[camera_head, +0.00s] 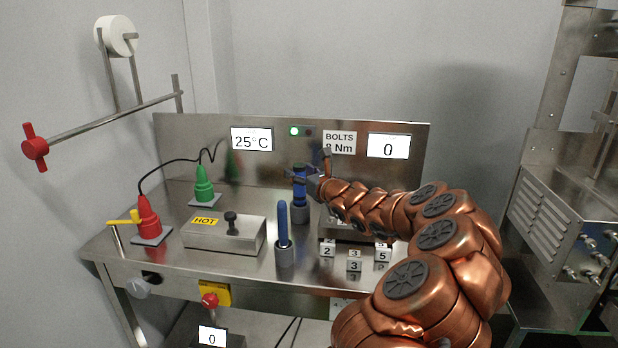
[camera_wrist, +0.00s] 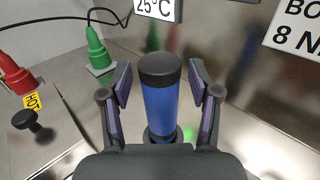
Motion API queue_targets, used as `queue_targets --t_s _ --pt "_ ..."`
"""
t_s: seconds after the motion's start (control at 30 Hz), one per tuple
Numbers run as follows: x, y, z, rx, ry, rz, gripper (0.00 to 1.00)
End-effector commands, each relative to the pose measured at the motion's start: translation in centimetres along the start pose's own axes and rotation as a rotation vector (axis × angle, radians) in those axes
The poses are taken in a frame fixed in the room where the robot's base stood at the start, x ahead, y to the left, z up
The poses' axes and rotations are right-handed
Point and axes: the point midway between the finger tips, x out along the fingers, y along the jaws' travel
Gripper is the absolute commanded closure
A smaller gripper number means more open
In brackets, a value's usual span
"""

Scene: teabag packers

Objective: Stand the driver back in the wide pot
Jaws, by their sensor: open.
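A blue cylinder with a black top (camera_head: 300,188), which looks like the driver, stands upright toward the back of the steel bench. It also shows in the wrist view (camera_wrist: 161,105), with a dark collar low down. My gripper (camera_head: 304,177) is open around it. In the wrist view my gripper (camera_wrist: 160,80) has one finger on each side, with a visible gap to the cylinder. The cylinder's foot is partly hidden. A grey pot (camera_head: 285,256) stands nearer the front edge and holds a slimmer upright blue tool (camera_head: 282,222). I cannot tell whether it is the wide pot.
Small numbered blocks (camera_head: 354,265) stand right of the grey pot, below my arm. The HOT box (camera_head: 222,236) with a black knob stands left. Red (camera_head: 148,219) and green (camera_head: 204,188) cones are farther left. A steel back panel (camera_head: 215,150) rises close behind the cylinder.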

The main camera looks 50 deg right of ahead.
Motion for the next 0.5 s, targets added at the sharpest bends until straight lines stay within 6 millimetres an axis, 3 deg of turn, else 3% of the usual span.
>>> queue_targets --t_s 0.5 --pt "-6.8 -0.1 0.1 0.0 -0.001 -0.003 0.38"
